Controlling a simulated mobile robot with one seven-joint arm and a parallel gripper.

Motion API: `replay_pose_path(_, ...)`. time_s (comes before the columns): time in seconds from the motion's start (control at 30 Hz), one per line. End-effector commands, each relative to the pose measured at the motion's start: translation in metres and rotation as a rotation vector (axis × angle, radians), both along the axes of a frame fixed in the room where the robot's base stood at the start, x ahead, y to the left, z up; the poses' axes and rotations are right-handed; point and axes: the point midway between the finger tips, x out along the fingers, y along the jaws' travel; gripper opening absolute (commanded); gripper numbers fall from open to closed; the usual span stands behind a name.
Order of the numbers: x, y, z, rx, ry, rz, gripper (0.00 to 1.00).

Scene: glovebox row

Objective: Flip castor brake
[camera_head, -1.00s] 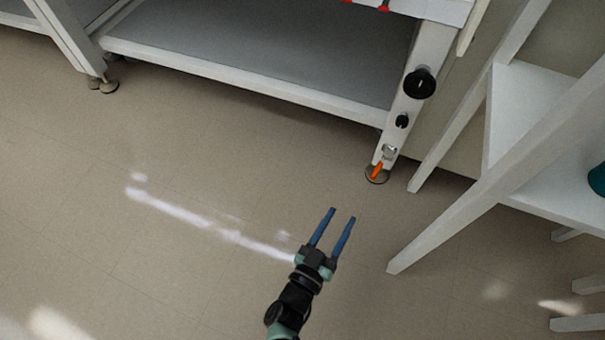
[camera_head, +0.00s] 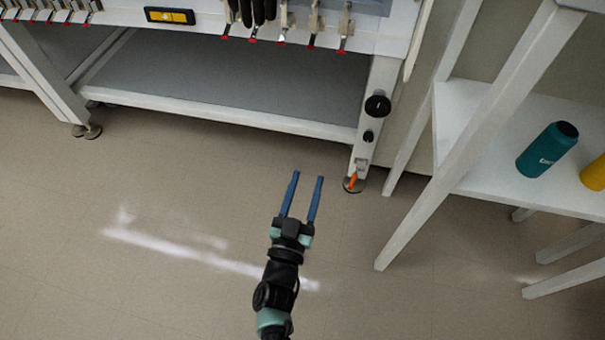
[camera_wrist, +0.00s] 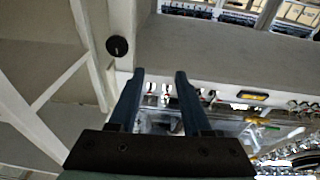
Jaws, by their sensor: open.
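The castor brake is a small orange lever (camera_head: 353,180) at the foot of the bench's right front leg (camera_head: 373,115), just above a round foot on the floor. My gripper (camera_head: 306,174) is open and empty, with two blue fingers apart. In the head view it shows to the left of the orange lever, with a gap between. In the wrist view the fingers (camera_wrist: 160,75) point toward the bench, with a round black knob (camera_wrist: 117,46) to their left. I cannot make out the orange lever in the wrist view.
A white shelf stand (camera_head: 470,140) with slanting legs stands close to the right of the bench leg. It holds a teal bottle (camera_head: 546,150) and a yellow item (camera_head: 594,174). Tools hang along the bench front above. The floor (camera_head: 180,200) on the left is clear.

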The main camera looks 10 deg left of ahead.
Motion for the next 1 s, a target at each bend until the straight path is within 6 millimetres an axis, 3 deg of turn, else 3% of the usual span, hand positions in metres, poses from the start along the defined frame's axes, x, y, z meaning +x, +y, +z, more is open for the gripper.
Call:
replay_pose_path(0.2, 0.006, 0.003, 0.019, 0.009, -0.013, 0.011, 0.48)
replay_pose_path(0.83, 0.007, 0.004, 0.021, 0.011, -0.016, 0.013, 0.48)
replay_pose_path(0.93, 0.015, 0.007, 0.041, 0.023, -0.038, 0.025, 0.48)
replay_pose_path(1.0, 0.026, 0.013, 0.072, 0.038, -0.07, 0.047, 0.48)
